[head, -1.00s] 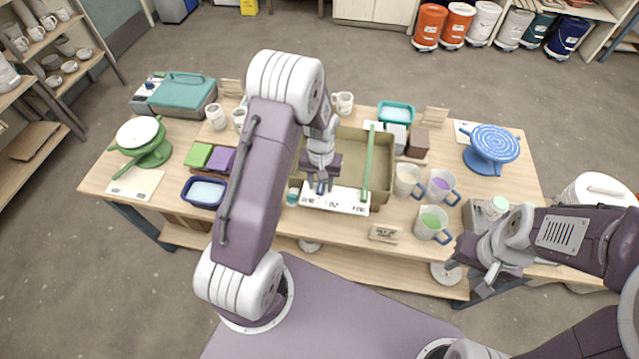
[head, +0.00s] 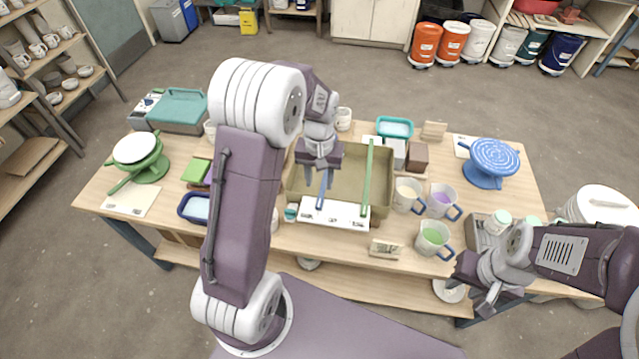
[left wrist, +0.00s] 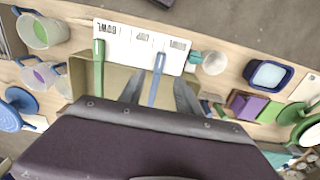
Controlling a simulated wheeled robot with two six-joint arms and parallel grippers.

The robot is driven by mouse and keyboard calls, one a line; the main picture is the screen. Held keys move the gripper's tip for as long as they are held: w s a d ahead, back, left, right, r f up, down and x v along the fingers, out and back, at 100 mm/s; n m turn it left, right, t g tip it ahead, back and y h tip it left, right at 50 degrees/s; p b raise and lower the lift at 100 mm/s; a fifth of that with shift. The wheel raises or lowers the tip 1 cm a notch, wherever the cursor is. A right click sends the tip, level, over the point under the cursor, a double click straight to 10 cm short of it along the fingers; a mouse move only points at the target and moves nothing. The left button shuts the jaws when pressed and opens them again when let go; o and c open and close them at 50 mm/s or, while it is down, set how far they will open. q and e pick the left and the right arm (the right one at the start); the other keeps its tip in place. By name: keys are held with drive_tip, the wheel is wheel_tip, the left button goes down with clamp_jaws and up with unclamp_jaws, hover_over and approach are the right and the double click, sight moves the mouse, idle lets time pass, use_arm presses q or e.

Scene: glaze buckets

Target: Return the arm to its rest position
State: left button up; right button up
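My left gripper (head: 319,178) is open above the tan bin (head: 295,180), near the blue-handled tool (head: 322,190). In the left wrist view, its two fingers (left wrist: 160,92) stand apart, with the blue tool (left wrist: 158,78) showing between them and a gap on each side. The blue tool leans on the white labelled rack (head: 338,216) at the bin's front. A green-handled tool (head: 368,180) leans there as well. My right gripper (head: 482,293) hangs near the table's front right edge. Whether its fingers are open is unclear.
Several mugs, among them a green-filled one (head: 433,238), stand right of the bin. A blue turntable (head: 489,160) is at the back right and a green one (head: 140,155) at the left. A navy tray (head: 185,213) is partly hidden behind my left arm.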

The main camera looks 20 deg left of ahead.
use_arm(q)
drive_tip(key=shift+w+d+f+t+b, duration=0.25)
drive_tip(key=shift+d+f+t+b, duration=0.1)
drive_tip(key=shift+b, duration=0.85)
drive_tip(key=s+d+f+m+b, duration=0.2)
drive_tip(key=s+f+b, duration=0.3)
drive_tip(key=s, duration=0.9)
drive_tip(key=shift+s+d+f, duration=0.15)
drive_tip(key=shift+d+f, duration=0.5)
drive_tip(key=shift+s+t, duration=0.1)
drive_tip(key=shift+t, duration=0.15)
